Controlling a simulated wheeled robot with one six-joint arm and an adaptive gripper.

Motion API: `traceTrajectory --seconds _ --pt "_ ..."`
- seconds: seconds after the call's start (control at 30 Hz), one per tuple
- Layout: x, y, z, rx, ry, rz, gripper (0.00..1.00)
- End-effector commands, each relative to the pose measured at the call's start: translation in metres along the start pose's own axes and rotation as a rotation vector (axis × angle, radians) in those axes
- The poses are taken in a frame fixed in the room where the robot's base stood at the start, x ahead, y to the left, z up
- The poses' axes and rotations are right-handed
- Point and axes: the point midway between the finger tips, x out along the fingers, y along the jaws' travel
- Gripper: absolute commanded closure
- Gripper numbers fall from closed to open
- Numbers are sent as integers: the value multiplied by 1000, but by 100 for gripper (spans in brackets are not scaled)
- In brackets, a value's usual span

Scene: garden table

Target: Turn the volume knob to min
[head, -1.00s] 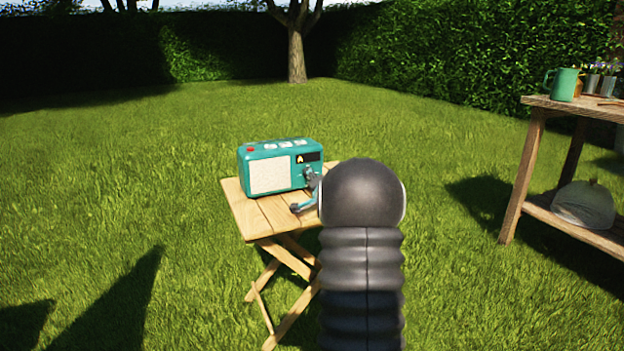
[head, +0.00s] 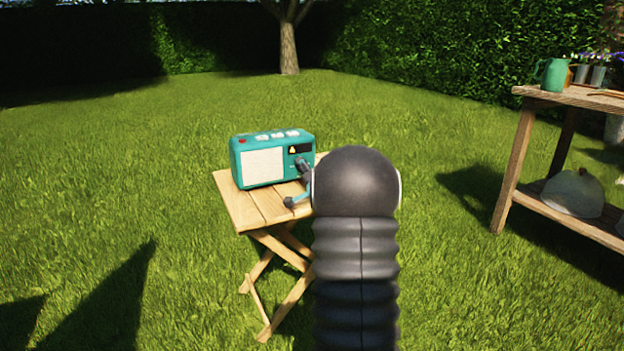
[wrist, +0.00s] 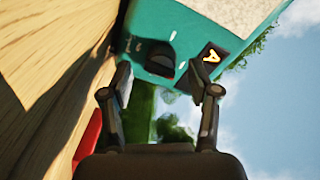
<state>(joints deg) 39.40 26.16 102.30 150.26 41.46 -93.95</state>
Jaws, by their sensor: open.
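A teal radio (head: 264,160) with a pale speaker panel stands on a small folding wooden table (head: 244,208). In the wrist view the radio (wrist: 190,30) fills the top, seen close and tilted. In the head view my gripper (head: 298,182) is at the radio's right front, partly hidden by my arm. The knob is hard to make out there.
A black display with a yellow symbol (wrist: 210,56) is beside the knob, near the right fingertip. The tabletop (wrist: 45,60) lies close on the left in the wrist view. A wooden workbench (head: 530,150) with a green jug (head: 553,75) stands at right. Open lawn surrounds the table.

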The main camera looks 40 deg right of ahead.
Motion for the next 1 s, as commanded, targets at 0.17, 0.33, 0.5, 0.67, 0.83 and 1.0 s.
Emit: traceTrajectory --seconds 0.17,0.33,0.5,0.67,0.83,1.0 --pt "-34 -1 -1 0 1 0 39" --pt "-68 0 -1 0 2 0 39" --pt "-92 0 -1 0 2 0 39" --pt "-104 0 -1 -1 1 0 39" --pt "-107 0 0 0 0 0 39" --pt "-106 0 0 0 0 0 39"
